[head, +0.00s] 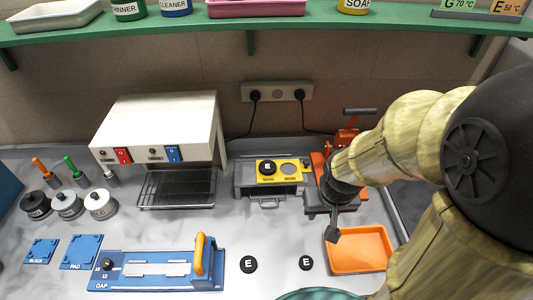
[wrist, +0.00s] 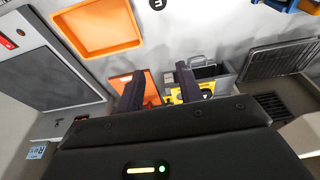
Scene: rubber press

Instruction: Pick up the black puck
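Two black pucks marked E lie apart on the grey bench in the head view, one right of the blue gap block (head: 248,264) and one left of the orange tray (head: 306,263). A third black puck marked E (head: 268,168) sits on a yellow plate (head: 289,178). In the wrist view a black puck (wrist: 157,5) is cut off by the top edge. My gripper (wrist: 161,88) has its two dark fingers apart with no object visible between them. It is away from the bench pucks. In the head view its fingers are hard to make out by the red press.
The orange tray (head: 357,250) stands right of the bench pucks. The red press (head: 347,138) stands behind it, partly hidden by my arm. The blue gap block (head: 150,268) with an orange handle lies left. A white oven (head: 158,125) and a wire rack (head: 177,188) stand farther back.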

